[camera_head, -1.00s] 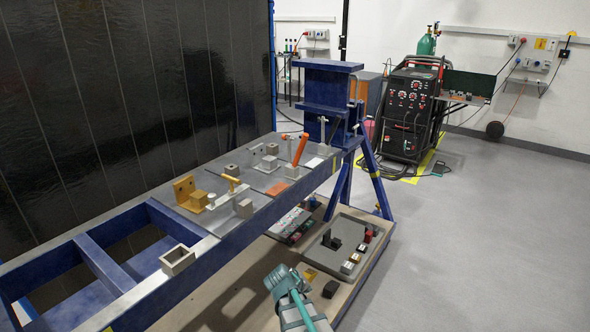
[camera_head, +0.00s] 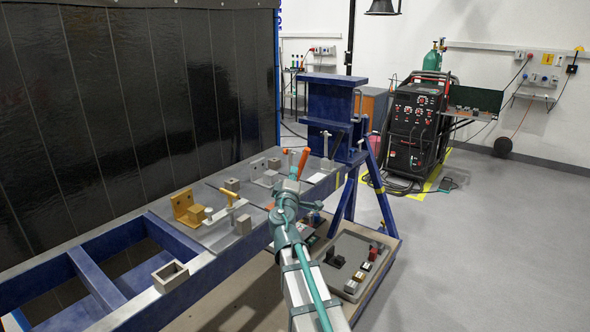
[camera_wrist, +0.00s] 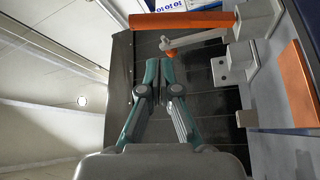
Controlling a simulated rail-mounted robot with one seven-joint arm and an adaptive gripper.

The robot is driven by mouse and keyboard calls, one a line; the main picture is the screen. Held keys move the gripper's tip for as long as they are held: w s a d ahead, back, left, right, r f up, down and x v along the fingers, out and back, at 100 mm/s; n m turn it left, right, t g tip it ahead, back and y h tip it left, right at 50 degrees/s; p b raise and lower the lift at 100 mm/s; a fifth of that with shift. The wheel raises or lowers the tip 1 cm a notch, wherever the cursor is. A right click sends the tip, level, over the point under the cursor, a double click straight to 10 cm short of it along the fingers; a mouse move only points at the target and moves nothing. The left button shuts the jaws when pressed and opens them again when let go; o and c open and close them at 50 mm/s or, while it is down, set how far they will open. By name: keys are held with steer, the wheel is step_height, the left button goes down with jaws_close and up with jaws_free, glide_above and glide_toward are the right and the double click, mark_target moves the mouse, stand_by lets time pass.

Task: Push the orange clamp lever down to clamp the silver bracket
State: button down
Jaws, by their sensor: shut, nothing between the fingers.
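The orange clamp lever (camera_head: 303,162) stands raised and tilted near the far end of the table, partly behind my arm. In the wrist view the orange lever (camera_wrist: 185,20) lies across the top, ahead of my gripper. My gripper (camera_wrist: 162,72) has its teal fingers together with nothing between them, and a visible gap separates it from the lever in the picture. The silver bracket (camera_head: 257,167) stands on the table left of the lever; it also shows in the wrist view (camera_wrist: 235,65).
A gold bracket (camera_head: 184,204) and a yellow-handled clamp (camera_head: 231,192) stand nearer on the table. A grey T-handled post (camera_head: 325,146) stands right of the lever. A blue steel beam (camera_head: 330,100) stands at the table's far end. An orange plate (camera_wrist: 301,80) lies at the right in the wrist view.

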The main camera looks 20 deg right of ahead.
mark_target(302, 164)
steer(key=p+x, duration=0.2)
steer(key=x, duration=0.7)
steer(key=shift+s+d+f, duration=0.1)
steer(key=shift+f, duration=0.1)
